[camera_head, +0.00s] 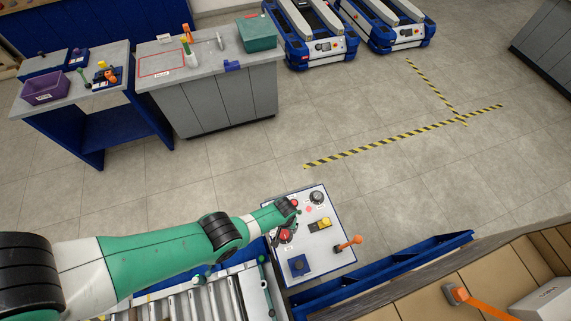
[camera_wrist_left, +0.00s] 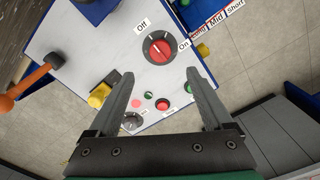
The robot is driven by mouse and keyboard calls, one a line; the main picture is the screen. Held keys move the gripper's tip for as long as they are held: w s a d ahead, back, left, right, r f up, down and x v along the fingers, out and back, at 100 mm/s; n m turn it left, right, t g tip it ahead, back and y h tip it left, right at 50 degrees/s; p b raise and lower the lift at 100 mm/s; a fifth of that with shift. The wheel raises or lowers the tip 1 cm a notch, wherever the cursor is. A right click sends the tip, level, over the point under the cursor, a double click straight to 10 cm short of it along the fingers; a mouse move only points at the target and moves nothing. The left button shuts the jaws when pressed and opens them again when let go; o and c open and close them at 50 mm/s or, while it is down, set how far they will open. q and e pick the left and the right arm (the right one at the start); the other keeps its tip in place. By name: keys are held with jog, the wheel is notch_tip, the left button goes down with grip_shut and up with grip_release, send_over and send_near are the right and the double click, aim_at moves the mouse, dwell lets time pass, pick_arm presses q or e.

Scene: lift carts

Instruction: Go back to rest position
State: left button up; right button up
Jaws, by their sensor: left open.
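My left arm reaches in from the left in the head view, and its gripper (camera_head: 286,222) is over the left edge of a white control panel (camera_head: 322,253). In the left wrist view the gripper (camera_wrist_left: 162,76) is open, with nothing between its fingers. A red rotary knob (camera_wrist_left: 160,50) with "Off" and "On" labels lies just beyond the fingertips. It is partly hidden by the gripper in the head view. Whether a finger touches the panel cannot be told. My right gripper is in neither view.
The panel carries an orange lever (camera_head: 348,243), a yellow switch (camera_head: 320,224) and a black dial (camera_head: 317,197). A roller conveyor (camera_head: 205,301) lies under my left arm. Grey workbenches (camera_head: 222,98) and lift carts (camera_head: 318,45) stand farther back. Open floor (camera_head: 400,190) lies between.

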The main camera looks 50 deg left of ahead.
pick_arm(q)
jog(key=w+d+r+t, duration=0.2)
jog(key=w+r+t, duration=0.5)
jog(key=w+r, duration=1.45)
jog(key=w+r+m+t, duration=0.1)
jog(key=w+r+t, duration=0.1)
jog(key=w+r, duration=0.3)
jog(key=w+r+t, duration=0.2)
jog(key=r, duration=0.5)
jog(key=s+r+m+t, duration=0.1)
jog(key=r+t, duration=0.2)
jog(key=r, duration=0.9)
jog(key=s+d+r+m+t+h, duration=0.1)
jog(key=s+r+t, duration=0.15)
jog(key=r, duration=0.95)
jog(key=s+r+m+t, duration=0.1)
jog(key=r+t, duration=0.3)
jog(key=r, duration=0.8)
jog(key=s+r+m+t+h, duration=0.1)
jog(key=s+r+m+t, duration=0.45)
jog(key=s+r, duration=1.25)
notch_tip(320, 180, down, 43)
jog(key=t+b, duration=0.1)
jog(key=b, duration=4)
jog(key=shift+s+r+n+b, duration=0.15)
jog(key=shift+s+n+b, duration=0.2)
jog(key=shift+n, duration=0.1)
